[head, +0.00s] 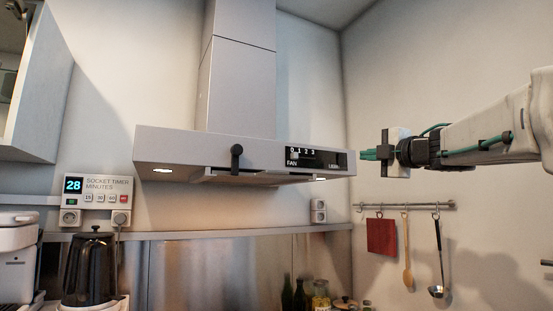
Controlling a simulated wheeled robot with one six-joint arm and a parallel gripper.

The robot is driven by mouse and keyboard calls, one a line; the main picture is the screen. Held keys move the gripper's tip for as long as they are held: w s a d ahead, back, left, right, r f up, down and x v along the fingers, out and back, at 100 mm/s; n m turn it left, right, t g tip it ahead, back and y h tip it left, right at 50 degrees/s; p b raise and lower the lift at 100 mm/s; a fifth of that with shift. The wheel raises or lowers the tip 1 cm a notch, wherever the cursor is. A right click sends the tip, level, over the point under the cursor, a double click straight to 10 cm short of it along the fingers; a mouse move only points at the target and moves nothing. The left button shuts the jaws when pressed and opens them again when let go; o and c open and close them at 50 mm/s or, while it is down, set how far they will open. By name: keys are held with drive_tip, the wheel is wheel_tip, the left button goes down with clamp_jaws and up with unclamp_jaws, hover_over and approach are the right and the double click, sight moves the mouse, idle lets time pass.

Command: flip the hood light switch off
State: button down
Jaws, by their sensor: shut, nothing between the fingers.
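The range hood (210,147) hangs on the back wall, with its lamps lit underneath. Its dark control panel (316,158) is on the right part of the front edge, with a FAN scale marked from 0 and a LIGHT label at the right end. The light switch itself is too small to make out clearly. My gripper (366,155) is shut and empty, just to the right of the hood's right end in the picture, at about panel height, pointing left. I cannot tell whether it touches the hood.
A black handle (237,158) sticks out from the hood's front. A socket timer (97,199) and a dark kettle (90,268) are at left. An open cabinet (38,85) is at upper left.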

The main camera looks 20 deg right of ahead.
sight(342, 156)
drive_tip(key=w, duration=0.4)
drive_tip(key=w+a, duration=0.1)
drive_tip(key=w, duration=0.1)
drive_tip(key=shift+w+r, duration=0.35)
drive_tip(key=shift+r, duration=0.05)
drive_tip(key=shift+w+a, duration=0.1)
drive_tip(key=shift+w, duration=0.15)
drive_tip(key=shift+w+r, duration=0.15)
drive_tip(key=shift+r, duration=0.05)
drive_tip(key=shift+s, duration=0.35)
drive_tip(key=s+d+r, duration=0.1)
drive_tip(key=s+d, duration=0.1)
drive_tip(key=s, duration=1.1)
drive_tip(key=shift+r, duration=0.4)
drive_tip(key=shift+s+d, duration=0.1)
